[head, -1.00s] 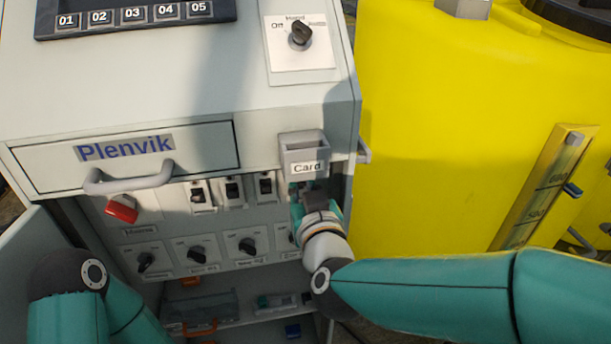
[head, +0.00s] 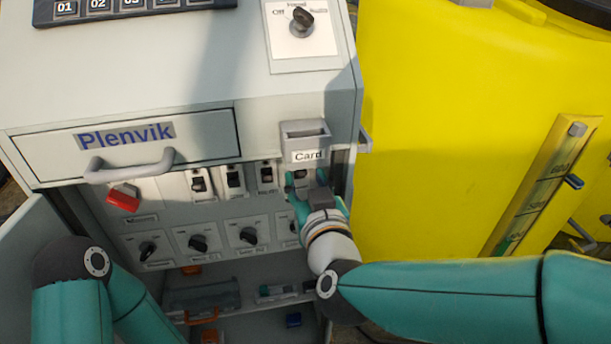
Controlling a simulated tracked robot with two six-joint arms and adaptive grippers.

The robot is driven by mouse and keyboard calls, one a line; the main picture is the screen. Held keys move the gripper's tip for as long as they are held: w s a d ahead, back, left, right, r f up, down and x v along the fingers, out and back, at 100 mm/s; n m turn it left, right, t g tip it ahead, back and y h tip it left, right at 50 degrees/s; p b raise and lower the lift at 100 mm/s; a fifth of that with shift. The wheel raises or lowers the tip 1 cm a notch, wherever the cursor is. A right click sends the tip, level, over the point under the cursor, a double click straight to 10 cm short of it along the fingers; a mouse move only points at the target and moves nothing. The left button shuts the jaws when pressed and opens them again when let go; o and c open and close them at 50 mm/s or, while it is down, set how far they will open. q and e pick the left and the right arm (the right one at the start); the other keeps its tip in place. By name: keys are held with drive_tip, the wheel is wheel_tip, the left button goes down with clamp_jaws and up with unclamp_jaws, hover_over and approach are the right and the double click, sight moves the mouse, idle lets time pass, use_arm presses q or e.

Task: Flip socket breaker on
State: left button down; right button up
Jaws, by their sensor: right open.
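A row of small breakers with dark toggles sits on the panel under the drawer: one breaker (head: 199,184), a second (head: 233,180) and a third (head: 266,174). A further breaker (head: 299,176) shows partly between the fingers of my right gripper (head: 305,186), below the card holder. My right gripper is open and its fingers are close to the panel; contact cannot be told. The breaker labels are too small to read, so I cannot tell which is the socket breaker. My left arm is at the lower left; its gripper is out of view.
The card holder (head: 305,140) juts out just above my right gripper. The drawer handle (head: 130,167) sticks out at left, above a red switch handle (head: 123,198). Rotary knobs (head: 198,243) line the lower panel. A yellow tank (head: 450,130) stands at right.

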drive_tip(key=v, duration=0.9)
drive_tip(key=shift+s, duration=0.3)
drive_tip(key=shift+d, duration=0.15)
